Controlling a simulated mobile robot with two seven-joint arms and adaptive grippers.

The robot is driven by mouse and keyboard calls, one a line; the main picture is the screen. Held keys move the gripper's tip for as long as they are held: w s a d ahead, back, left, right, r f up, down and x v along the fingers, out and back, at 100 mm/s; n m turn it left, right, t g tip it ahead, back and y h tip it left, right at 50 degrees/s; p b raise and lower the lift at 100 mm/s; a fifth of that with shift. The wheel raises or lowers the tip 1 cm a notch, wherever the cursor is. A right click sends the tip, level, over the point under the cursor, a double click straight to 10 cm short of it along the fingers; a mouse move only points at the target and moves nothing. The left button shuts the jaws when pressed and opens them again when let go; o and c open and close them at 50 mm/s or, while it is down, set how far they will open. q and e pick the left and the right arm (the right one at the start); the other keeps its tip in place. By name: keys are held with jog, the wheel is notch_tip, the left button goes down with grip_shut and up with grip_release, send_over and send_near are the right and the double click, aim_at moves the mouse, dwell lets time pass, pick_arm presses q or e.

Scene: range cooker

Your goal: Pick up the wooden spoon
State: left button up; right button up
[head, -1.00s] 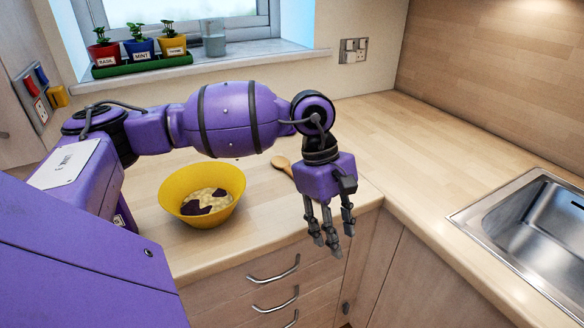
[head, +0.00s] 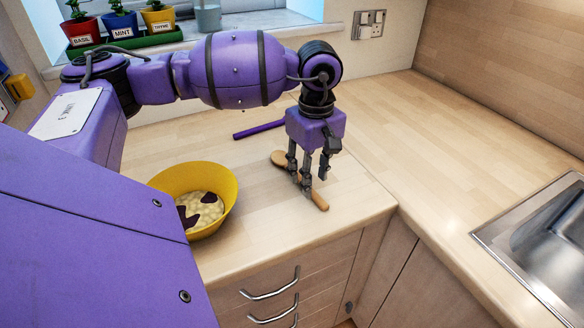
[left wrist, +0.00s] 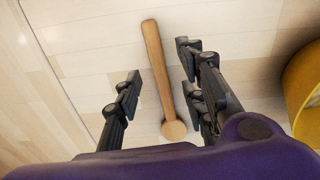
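The wooden spoon (head: 318,200) lies on the worktop to the right of the yellow bowl, its round head towards the back and its handle towards the front edge. My left gripper (head: 306,186) points down over it and hides its middle part. In the left wrist view the spoon (left wrist: 158,72) lies between the spread fingers of my left gripper (left wrist: 163,92), with a gap on each side. The gripper is open and holds nothing. I cannot tell how far above the worktop the fingertips are. My right gripper is not in view.
The yellow bowl (head: 228,205) with pale and dark contents stands left of the spoon. A purple stick-like thing (head: 258,130) lies behind it. Labelled herb pots (head: 121,27) stand on the sill. A metal sink (head: 545,235) is at right. The worktop (head: 400,130) between is clear.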

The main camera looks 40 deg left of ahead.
pick_arm(q)
notch_tip(320, 180, down, 4)
jog(key=shift+w+r, duration=0.1)
jog(key=shift+w, duration=0.05)
grip_shut()
dwell(0.3)
